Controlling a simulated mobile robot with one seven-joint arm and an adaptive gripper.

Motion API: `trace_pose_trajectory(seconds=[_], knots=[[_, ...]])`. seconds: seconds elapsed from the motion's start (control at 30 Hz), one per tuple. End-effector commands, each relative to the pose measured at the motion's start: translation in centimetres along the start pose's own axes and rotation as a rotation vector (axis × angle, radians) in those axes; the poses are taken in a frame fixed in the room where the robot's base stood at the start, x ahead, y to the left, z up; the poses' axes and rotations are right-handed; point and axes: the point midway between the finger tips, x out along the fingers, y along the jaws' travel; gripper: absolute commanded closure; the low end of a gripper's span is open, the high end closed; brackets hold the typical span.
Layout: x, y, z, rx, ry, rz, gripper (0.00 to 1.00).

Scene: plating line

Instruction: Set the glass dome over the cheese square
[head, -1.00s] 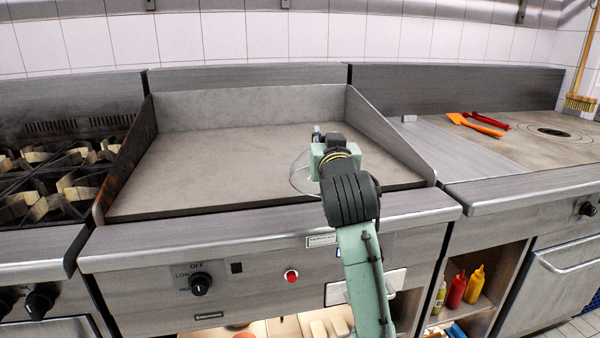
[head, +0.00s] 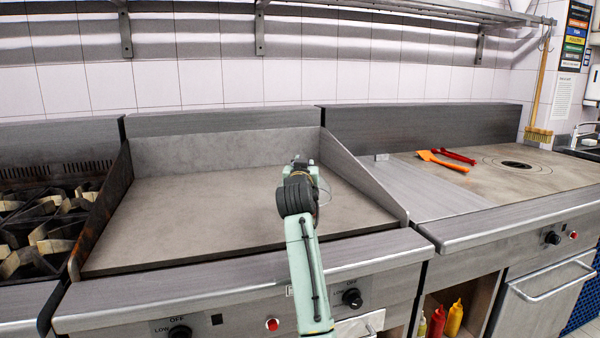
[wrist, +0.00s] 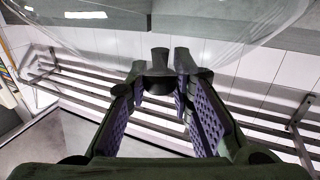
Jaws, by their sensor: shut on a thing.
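The glass dome (wrist: 230,45) is clear, with a dark knob (wrist: 159,60) that shows in the wrist view. My gripper (wrist: 160,82) is shut on this knob, with one purple-padded finger on each side. The dome's curved rim spreads across the top of the wrist view. In the head view my gripper (head: 299,165) is above the right part of the flat griddle, mostly hidden behind my own wrist. A faint edge of the dome (head: 324,190) shows just right of it. I cannot see the cheese square in either current view.
The griddle top (head: 200,215) is bare, with raised walls at its back and sides. A burner stove (head: 45,235) stands left. Right, a flat hob (head: 500,180) holds an orange spatula (head: 440,160) and red tongs (head: 455,156). Bottles (head: 437,320) stand on a low shelf.

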Motion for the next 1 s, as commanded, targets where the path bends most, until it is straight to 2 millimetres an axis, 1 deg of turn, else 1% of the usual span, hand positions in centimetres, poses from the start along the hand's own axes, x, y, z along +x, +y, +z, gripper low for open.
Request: trace_pose_trajectory(seconds=[0.03, 0.1, 0.2, 0.27, 0.5, 0.77, 1.0], knots=[[0.6, -0.5, -0.3, 0.000, 0.001, 0.001, 1.00], [1.2, -0.9, -0.1, 0.000, 0.001, 0.000, 1.00], [1.6, -1.2, 0.0, 0.001, 0.003, 0.000, 1.00], [1.7, -1.2, 0.5, 0.001, 0.002, 0.001, 1.00], [1.6, -1.1, 3.4, 0.001, 0.001, 0.001, 1.00], [1.6, -1.2, 3.6, 0.001, 0.003, 0.000, 1.00], [1.6, -1.2, 4.4, 0.002, 0.003, 0.000, 1.00]])
